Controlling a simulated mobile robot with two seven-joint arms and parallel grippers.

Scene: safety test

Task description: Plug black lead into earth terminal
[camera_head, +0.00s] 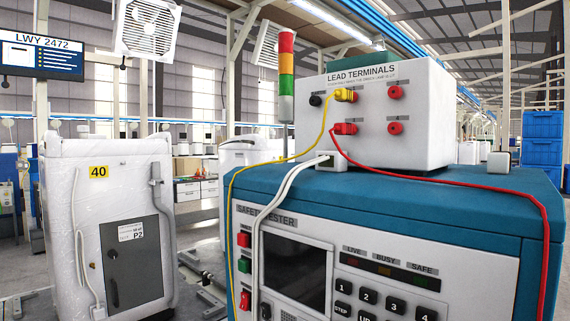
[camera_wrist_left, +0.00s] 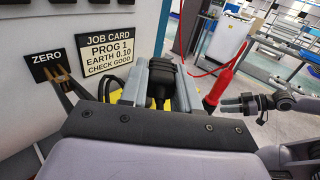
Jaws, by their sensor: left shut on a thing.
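In the head view the white lead terminals box (camera_head: 372,150) stands on the blue-topped safety tester (camera_head: 440,195). Its face has a black socket (camera_head: 316,100), a yellow plug (camera_head: 345,95), a red plug (camera_head: 345,128) and two empty red sockets, one above the other (camera_head: 395,92). The small socket labels are unreadable, so I cannot tell which is earth. In the left wrist view my left gripper (camera_wrist_left: 160,92) is shut on a black plug-like piece (camera_wrist_left: 161,76). Black cable (camera_wrist_left: 115,88) shows beside it. A dark jointed gripper, apparently my right (camera_wrist_left: 243,103), is near a red probe (camera_wrist_left: 218,88); its jaws are unclear.
A job card (camera_wrist_left: 107,55) and a zero post (camera_wrist_left: 60,75) are on the panel left of my left gripper. A red lead (camera_head: 460,183) crosses the tester top. A white appliance (camera_head: 70,220) stands at left. A signal tower (camera_head: 286,75) stands behind the tester.

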